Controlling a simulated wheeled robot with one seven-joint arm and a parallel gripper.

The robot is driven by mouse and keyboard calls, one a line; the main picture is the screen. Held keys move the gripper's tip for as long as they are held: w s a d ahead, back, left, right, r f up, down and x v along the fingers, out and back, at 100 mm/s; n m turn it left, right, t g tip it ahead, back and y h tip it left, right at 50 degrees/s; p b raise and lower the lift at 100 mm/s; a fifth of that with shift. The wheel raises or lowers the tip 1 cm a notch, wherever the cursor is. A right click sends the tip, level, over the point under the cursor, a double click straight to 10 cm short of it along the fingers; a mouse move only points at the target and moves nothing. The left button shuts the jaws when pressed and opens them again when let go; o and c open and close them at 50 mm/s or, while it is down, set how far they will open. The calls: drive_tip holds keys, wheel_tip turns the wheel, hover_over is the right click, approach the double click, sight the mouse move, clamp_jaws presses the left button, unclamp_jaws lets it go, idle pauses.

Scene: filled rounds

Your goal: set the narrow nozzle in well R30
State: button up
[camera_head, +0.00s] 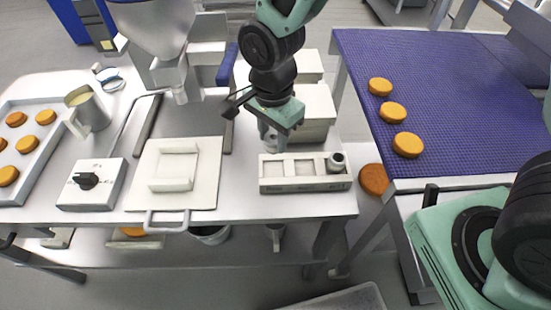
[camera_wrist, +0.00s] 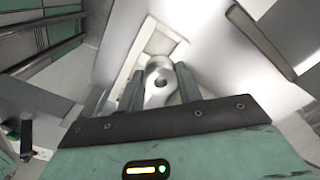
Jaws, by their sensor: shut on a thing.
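My gripper (camera_head: 273,142) points down just behind the left part of a white rack (camera_head: 305,185). In the wrist view my gripper (camera_wrist: 160,88) is shut on a grey metal nozzle (camera_wrist: 160,76), with a finger on each side and a round dark opening in its top. In the head view the fingers partly hide this nozzle. It appears above the bench, apart from the rack's wells. The rack has a row of square wells; the left and middle ones look empty. Another grey nozzle (camera_head: 337,160) stands in the right well. The well labels are too small to read.
A white plate with a raised holder (camera_head: 174,167) lies left of the rack. A dial box (camera_head: 91,186), a jug (camera_head: 88,110) and a tray of orange rounds (camera_head: 52,140) are farther left. White boxes (camera_head: 318,105) stand behind the rack. A purple conveyor (camera_head: 450,100) is at right.

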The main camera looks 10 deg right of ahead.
wheel_tip(320, 180, down, 7)
drive_tip(key=shift+f, duration=0.2)
drive_tip(key=shift+f, duration=0.15)
drive_tip(key=o, duration=1)
